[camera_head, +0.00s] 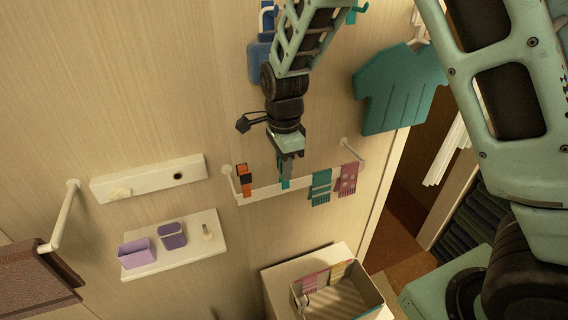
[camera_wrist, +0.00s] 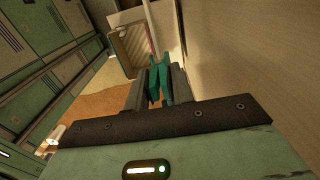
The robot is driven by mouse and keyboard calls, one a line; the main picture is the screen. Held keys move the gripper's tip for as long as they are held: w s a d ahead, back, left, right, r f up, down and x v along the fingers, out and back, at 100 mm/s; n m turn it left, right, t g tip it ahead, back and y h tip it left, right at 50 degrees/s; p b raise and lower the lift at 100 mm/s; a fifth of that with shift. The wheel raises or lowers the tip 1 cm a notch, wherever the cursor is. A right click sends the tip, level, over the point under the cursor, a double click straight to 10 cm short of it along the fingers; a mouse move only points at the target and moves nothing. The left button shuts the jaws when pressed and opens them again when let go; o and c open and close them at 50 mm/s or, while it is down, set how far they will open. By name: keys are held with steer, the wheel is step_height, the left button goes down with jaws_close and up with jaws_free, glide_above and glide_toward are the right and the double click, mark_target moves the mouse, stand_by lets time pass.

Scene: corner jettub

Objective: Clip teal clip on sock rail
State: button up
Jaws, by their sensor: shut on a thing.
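The sock rail (camera_head: 262,195) is a pale bar on the wood wall, held by a post at each end. An orange and dark clip (camera_head: 245,181) hangs near its left end. A teal striped sock (camera_head: 320,187) and a pink dotted sock (camera_head: 348,180) hang toward its right end. My gripper (camera_head: 286,172) points down at the rail's middle, shut on the teal clip (camera_wrist: 159,75). The clip also shows in the head view (camera_head: 285,184), where it overlaps the rail. I cannot tell whether it touches or grips the rail.
A teal shirt (camera_head: 400,88) hangs at the upper right. An open box (camera_head: 338,290) with socks stands below the rail. A shelf (camera_head: 180,243) with purple cups and a white wall strip (camera_head: 150,180) lie to the left. A towel bar (camera_head: 68,215) juts out further left.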

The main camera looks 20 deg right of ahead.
steer(key=o, duration=0.9)
steer(key=shift+o, duration=0.2)
steer(key=shift+r, duration=0.1)
step_height(320, 180, up, 17)
steer(key=b, duration=0.4)
steer(key=s+a+f+n+b, duration=0.3)
steer(key=s+f+n+b, duration=0.2)
steer(key=s+f+n, duration=0.6)
steer(key=s+a+f+n+b, duration=0.3)
steer(key=s+f+n+b, duration=0.2)
steer(key=s+f+n, duration=0.6)
steer(key=s+n, duration=0.3)
steer(key=s, duration=0.2)
steer(key=shift+a+f+n+y, duration=0.15)
steer(key=shift+f+n+y, duration=0.15)
steer(key=shift+f+n, duration=0.1)
